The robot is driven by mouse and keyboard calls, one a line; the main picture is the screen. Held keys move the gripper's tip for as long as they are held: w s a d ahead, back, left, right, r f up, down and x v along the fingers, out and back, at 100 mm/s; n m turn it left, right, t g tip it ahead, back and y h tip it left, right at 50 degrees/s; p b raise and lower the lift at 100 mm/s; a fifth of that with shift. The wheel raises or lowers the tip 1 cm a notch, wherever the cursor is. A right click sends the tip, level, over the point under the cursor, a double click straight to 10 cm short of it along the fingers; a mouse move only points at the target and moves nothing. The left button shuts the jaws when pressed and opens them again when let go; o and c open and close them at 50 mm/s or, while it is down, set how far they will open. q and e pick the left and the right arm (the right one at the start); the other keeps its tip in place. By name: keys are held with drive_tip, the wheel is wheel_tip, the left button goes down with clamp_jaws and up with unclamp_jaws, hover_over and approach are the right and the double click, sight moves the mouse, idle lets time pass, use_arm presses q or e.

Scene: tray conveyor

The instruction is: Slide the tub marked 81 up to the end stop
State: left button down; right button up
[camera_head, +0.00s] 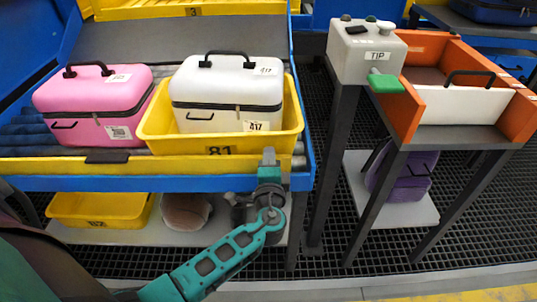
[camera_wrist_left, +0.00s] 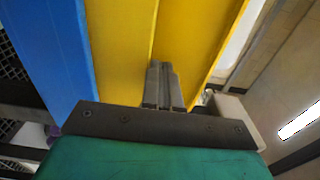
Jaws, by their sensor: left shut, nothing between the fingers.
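The yellow tub marked 81 (camera_head: 180,146) sits on the conveyor with a white case (camera_head: 225,90) tagged 417 inside it. Its right side is close to the blue side frame (camera_head: 299,110) at the conveyor's right end; I cannot make out a separate end stop. My left gripper (camera_head: 268,158) is at the tub's front right corner, fingers pointing up, shut and empty. In the left wrist view the closed fingers (camera_wrist_left: 165,85) are in front of yellow surfaces. I cannot tell whether they touch the tub. My right gripper is not in view.
A pink case (camera_head: 95,105) stands left of the tub on the rollers (camera_head: 25,135). A yellow rail runs along the conveyor front. Right of it are a grey TIP box (camera_head: 350,52) and an orange-walled station (camera_head: 408,105). Another yellow tub (camera_head: 90,208) is on the lower shelf.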

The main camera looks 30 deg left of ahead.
use_arm(q)
drive_tip(key=shift+a, duration=0.1)
idle(0.3)
drive_tip(key=shift+w+a+b, duration=0.25)
drive_tip(key=shift+a+b, duration=0.25)
drive_tip(key=shift+a, duration=0.35)
drive_tip(key=shift+a+r, duration=0.15)
drive_tip(key=shift+a, duration=0.05)
